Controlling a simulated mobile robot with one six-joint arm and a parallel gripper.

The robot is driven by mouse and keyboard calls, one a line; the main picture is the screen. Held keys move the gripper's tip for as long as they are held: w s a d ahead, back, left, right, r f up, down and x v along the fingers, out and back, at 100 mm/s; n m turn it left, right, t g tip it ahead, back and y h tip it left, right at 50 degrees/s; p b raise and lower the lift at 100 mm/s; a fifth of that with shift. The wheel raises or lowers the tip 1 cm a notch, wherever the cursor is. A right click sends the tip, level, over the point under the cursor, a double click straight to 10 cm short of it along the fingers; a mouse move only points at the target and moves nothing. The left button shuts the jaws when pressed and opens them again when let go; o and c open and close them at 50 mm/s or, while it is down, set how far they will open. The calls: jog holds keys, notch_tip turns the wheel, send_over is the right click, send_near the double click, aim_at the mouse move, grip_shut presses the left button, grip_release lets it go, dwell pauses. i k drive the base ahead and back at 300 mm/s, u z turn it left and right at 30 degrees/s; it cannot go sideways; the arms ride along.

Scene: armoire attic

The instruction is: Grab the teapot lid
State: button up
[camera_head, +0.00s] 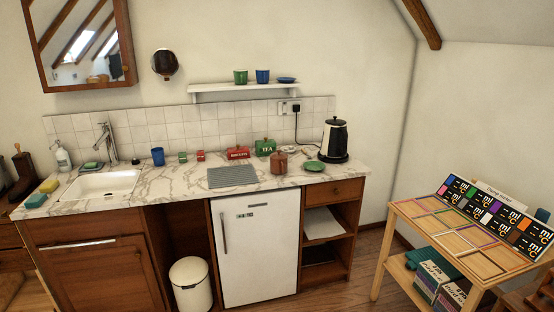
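A small reddish-brown round pot (279,163), which looks like the teapot, stands on the marble counter right of the grey ribbed mat. A small knob shows at its top, so a lid seems to sit on it, but it is too small to tell the lid from the body. A green plate or saucer (314,166) lies on the counter just right of the pot. My gripper is not in view.
A black kettle (334,140) stands at the counter's back right. Red (238,153) and green (265,147) tins stand behind the pot. The grey mat (232,176) is bare. A white mini-fridge (255,248) sits below; a wooden table (408,208) stands right.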

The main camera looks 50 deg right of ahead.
aim_at(278, 155)
jog(key=i, duration=0.85)
jog(key=u, duration=0.05)
